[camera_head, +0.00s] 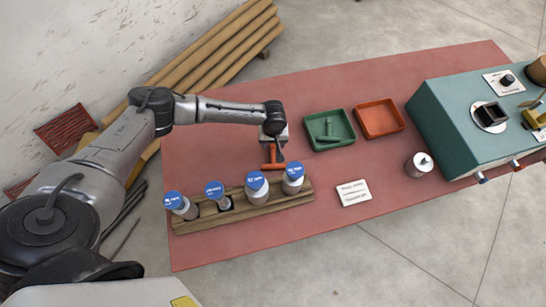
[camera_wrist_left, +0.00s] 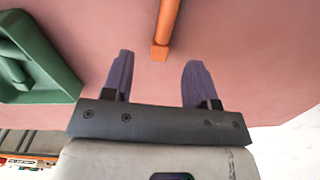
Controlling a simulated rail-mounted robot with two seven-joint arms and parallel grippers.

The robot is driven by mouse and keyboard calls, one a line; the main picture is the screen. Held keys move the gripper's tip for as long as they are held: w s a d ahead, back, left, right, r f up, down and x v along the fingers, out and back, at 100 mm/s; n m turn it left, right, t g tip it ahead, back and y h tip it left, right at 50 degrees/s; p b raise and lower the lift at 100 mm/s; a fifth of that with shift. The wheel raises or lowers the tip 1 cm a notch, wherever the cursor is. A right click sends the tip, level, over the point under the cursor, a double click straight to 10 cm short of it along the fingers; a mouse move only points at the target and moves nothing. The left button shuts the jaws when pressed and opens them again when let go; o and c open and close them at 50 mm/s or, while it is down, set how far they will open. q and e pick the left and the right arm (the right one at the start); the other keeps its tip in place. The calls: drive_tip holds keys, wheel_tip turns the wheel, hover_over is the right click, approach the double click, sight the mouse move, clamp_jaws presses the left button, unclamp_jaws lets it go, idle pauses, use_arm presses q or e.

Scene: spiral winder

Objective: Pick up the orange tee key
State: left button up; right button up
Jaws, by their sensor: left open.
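The orange tee key (camera_head: 271,157) lies on the red tabletop, behind the wooden rack; my gripper partly hides it in the head view. My left gripper (camera_head: 277,141) is over the table at the key. In the left wrist view, the key's orange bar (camera_wrist_left: 167,24) runs up out of the top edge, and its squared near end lies just beyond the gap between the two purple fingers of my left gripper (camera_wrist_left: 158,70). The fingers are apart with nothing between them. My right gripper is not in view.
A wooden rack (camera_head: 255,209) with blue-capped jars stands in front. A green tray (camera_head: 345,133) holding a green piece and an empty orange tray (camera_head: 379,119) are to the right. A white card (camera_head: 354,192), a metal canister (camera_head: 418,165) and a teal machine (camera_head: 452,125) stand farther right.

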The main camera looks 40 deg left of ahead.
sight(273, 148)
use_arm(q)
drive_tip(key=shift+a+f+b, duration=0.15)
drive_tip(key=shift+f+b, duration=0.05)
drive_tip(key=shift+f, duration=1.1)
drive_tip(key=shift+a+f+b, duration=0.1)
drive_tip(key=shift+f+b, duration=0.1)
drive_tip(key=shift+f, duration=1.1)
clamp_jaws()
